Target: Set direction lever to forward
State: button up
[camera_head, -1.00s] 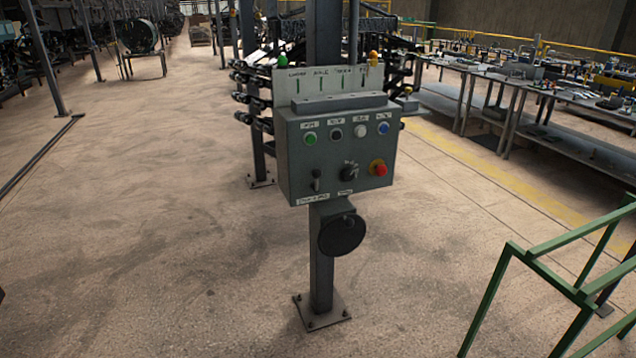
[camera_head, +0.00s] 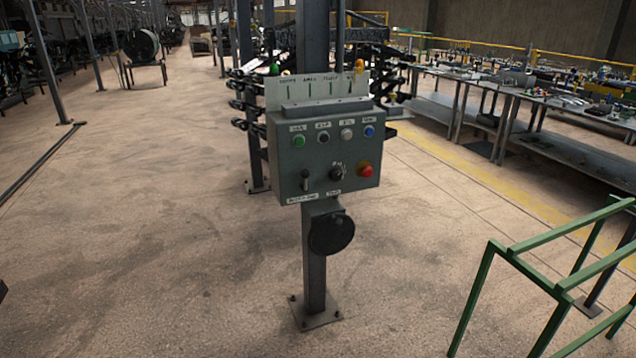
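A grey control box (camera_head: 328,150) stands on a dark post (camera_head: 315,270) in the middle of the view. A small black lever (camera_head: 305,181) sits at the lower left of its front face, with a label under it too small to read. It looks roughly upright; its exact setting cannot be told. A black rotary knob (camera_head: 338,172) is to its right, and a red stop button (camera_head: 365,170) is further right. A row of green, black, white and blue buttons runs above. My gripper is not in view.
A round black disc (camera_head: 331,233) hangs on the post under the box. A green metal frame (camera_head: 545,250) stands at the lower right. Work tables (camera_head: 560,100) line the right back. The floor at left and in front is open.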

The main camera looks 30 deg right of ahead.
aim_at(305, 174)
jog(key=z, duration=0.25)
jog(key=k, duration=0.25)
jog(key=u, duration=0.85)
jog(key=i, duration=0.7)
jog(key=u, duration=0.35)
